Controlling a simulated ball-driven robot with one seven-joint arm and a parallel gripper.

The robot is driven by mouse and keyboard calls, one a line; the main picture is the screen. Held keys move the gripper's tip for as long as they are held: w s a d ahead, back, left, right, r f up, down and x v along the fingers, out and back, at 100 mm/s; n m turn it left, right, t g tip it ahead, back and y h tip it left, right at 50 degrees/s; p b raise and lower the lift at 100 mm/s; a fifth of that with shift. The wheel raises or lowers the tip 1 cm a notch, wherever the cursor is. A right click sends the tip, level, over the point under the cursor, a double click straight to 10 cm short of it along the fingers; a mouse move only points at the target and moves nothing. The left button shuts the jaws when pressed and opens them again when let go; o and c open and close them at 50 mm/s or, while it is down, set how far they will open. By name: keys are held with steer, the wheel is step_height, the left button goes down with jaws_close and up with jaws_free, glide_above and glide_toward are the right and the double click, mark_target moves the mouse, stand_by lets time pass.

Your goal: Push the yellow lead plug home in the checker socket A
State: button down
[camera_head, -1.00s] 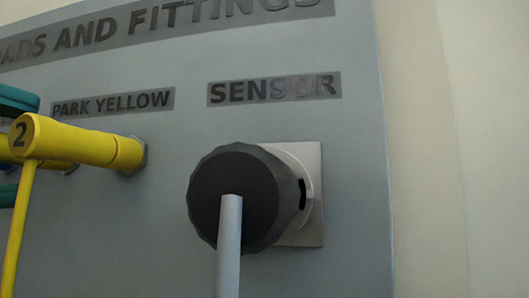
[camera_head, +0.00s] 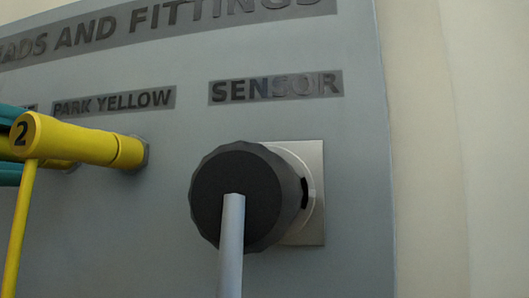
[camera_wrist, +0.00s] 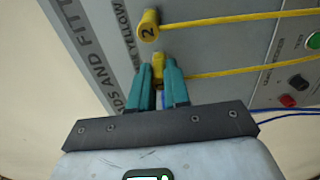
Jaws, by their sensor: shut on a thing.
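My gripper (camera_wrist: 155,64) is shut on a yellow plug (camera_wrist: 158,73), its teal fingers on either side, in the wrist view. A yellow cable runs right from about there. A second yellow plug marked 2 (camera_wrist: 148,27) stands just beyond, apart from the fingers, with its own yellow cable. In the head view this plug marked 2 (camera_head: 75,143) sits in a fitting under the PARK YELLOW label, with its cable hanging down. The teal fingers show at the left edge, partly behind it. I cannot make out checker socket A in either view.
A large dark round sensor connector (camera_head: 240,198) with a grey cable projects from the panel (camera_head: 360,170). In the wrist view a dark knob (camera_wrist: 298,81), a red part (camera_wrist: 288,101) and a green part (camera_wrist: 314,41) lie at the right. Blue cables (camera_wrist: 285,113) run below them.

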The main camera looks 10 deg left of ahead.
steer(key=shift+s, duration=0.15)
steer(key=shift+s+a, duration=0.2)
steer(key=shift+s, duration=2.2)
